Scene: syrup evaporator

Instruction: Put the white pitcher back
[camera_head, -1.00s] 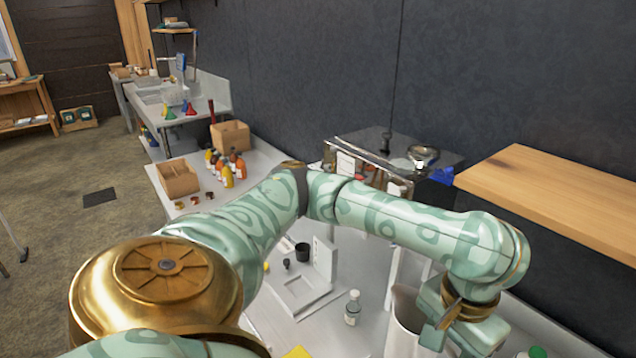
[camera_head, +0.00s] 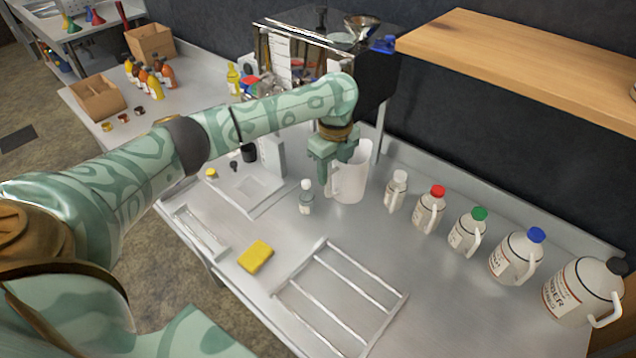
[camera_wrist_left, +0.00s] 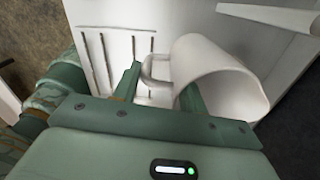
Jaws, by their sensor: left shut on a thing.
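The white pitcher (camera_head: 352,178) is upright at the back of the metal counter, just right of a small clear bottle (camera_head: 306,198). My left gripper (camera_head: 326,172) is at its handle side, shut on the handle. In the left wrist view the pitcher (camera_wrist_left: 220,75) shows its open rim, and its handle runs between the two fingers of my left gripper (camera_wrist_left: 160,90). I cannot tell whether the pitcher's base touches the counter. My right gripper is not in view.
White jugs with coloured caps (camera_head: 468,232) stand in a row to the right. A wire rack (camera_head: 340,300) and a yellow sponge (camera_head: 255,256) lie in front. A wooden shelf (camera_head: 520,60) overhangs the back right. Counter between rack and jugs is clear.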

